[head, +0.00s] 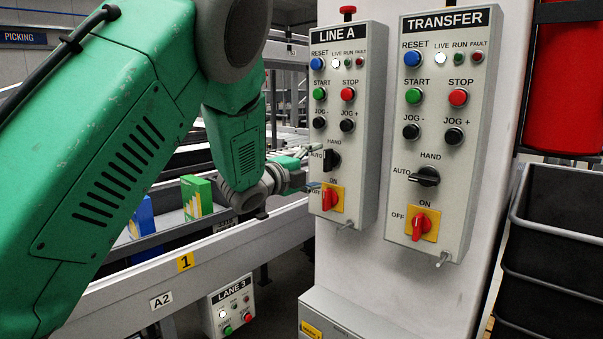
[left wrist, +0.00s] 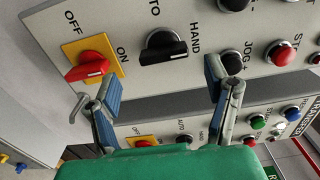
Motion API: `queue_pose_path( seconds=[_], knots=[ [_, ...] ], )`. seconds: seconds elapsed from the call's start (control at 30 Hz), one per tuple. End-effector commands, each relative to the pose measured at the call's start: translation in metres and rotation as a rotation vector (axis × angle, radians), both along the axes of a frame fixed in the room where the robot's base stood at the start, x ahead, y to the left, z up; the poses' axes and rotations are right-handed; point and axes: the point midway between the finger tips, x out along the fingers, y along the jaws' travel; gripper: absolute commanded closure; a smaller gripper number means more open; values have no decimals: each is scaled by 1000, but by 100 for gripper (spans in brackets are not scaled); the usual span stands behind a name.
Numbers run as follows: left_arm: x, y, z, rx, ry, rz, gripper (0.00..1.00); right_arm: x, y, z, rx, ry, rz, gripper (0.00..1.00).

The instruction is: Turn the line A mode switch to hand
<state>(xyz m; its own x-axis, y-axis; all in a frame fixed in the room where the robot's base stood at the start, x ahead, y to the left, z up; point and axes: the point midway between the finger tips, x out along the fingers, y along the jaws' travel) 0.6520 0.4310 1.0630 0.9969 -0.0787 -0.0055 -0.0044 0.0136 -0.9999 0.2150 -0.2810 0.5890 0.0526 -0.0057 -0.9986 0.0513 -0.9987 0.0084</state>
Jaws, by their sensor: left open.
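The line A mode switch (head: 332,160) is a black rotary knob on the LINE A panel (head: 350,215), with AUTO at its left and HAND above. In the left wrist view the same switch (left wrist: 163,46) shows its bar lying along the panel's length, apparently in line with HAND. My left gripper (head: 306,176) is just left of the panel, partly hidden by its own wrist. In the left wrist view its two fingers (left wrist: 161,82) are spread wide, with nothing between them. The switch lies beyond the fingertips, seemingly untouched. My right gripper is not in view.
Below the mode switch is a red OFF/ON switch (head: 330,198) on a yellow plate; jog buttons sit above. The TRANSFER panel (head: 440,205) stands to the right with a similar black switch (head: 425,176). A conveyor rail (head: 120,290) and boxes are at left, black bins (head: 555,250) at right.

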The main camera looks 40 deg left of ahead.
Motion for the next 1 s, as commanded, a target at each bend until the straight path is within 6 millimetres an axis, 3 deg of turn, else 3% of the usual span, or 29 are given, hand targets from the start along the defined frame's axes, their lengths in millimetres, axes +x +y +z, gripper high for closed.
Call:
queue_pose_path(
  seconds=[0.1,0.33,1.0],
  knots=[
    [-26,2,-1,0,4,2,29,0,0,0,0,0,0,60],
    [-57,5,-2,1,4,0,29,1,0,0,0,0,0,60],
    [-63,5,-3,-1,6,-1,29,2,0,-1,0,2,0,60]
  ],
)
